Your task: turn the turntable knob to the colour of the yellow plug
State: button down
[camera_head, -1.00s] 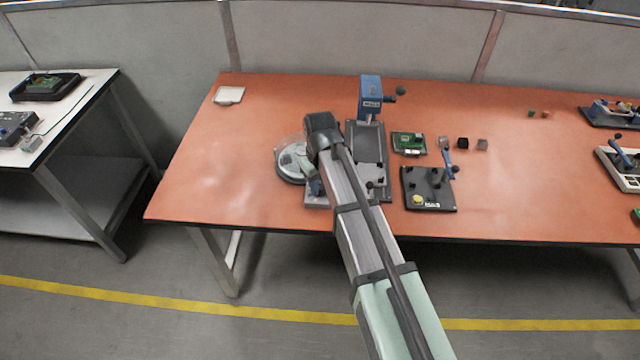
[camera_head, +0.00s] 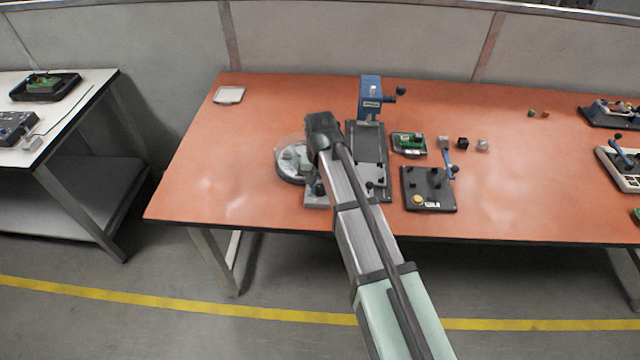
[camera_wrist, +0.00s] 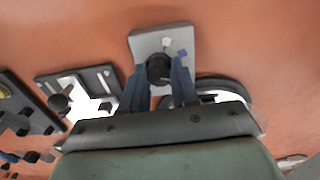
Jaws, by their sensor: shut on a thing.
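My gripper (camera_wrist: 158,82) points down with its two blue fingers on either side of a round black knob (camera_wrist: 158,68), shut on it. The knob stands on a light grey plate (camera_wrist: 147,43) with a small blue mark and a small white mark beside it. The round turntable (camera_wrist: 238,86) is next to the plate, partly hidden by my gripper. In the head view the turntable (camera_head: 284,172) is left of my arm and the grey plate (camera_head: 314,201) is at its front. My arm hides the fingers there. I cannot make out a yellow plug on the turntable.
Right of my arm are a dark fixture with a blue press (camera_head: 371,88), a green circuit board (camera_head: 408,141) and a black panel (camera_head: 430,203) with a yellow button (camera_head: 418,199). The table's left side is mostly clear.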

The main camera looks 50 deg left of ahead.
aim_at(320, 186)
dwell(0.4)
jog(key=c, duration=0.8)
grip_release()
jog(key=shift+c, duration=0.2)
notch_tip(320, 186, up, 14)
jog(key=shift+f, duration=0.1)
